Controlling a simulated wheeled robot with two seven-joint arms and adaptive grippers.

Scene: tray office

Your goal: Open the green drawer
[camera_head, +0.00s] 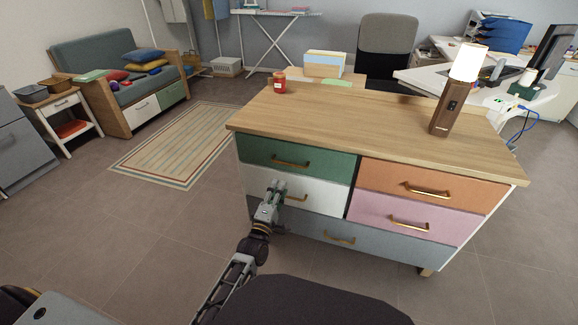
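The green drawer (318,163) is the top left drawer of the wooden-topped dresser (370,115). Its front looks flush with the dresser, and its brass handle (291,163) runs level across it. My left gripper (278,186) is in front of the white drawer (322,192), below and slightly left of the green drawer's handle. Its fingers point up toward the green drawer. It appears apart from that handle, with nothing seen held; the gap between its fingers is too small to judge. My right gripper is not in view.
An orange drawer (450,184), a pink drawer (440,222) and a grey-blue drawer (370,245) also look shut. The floor left of the dresser is clear up to the striped rug (180,145).

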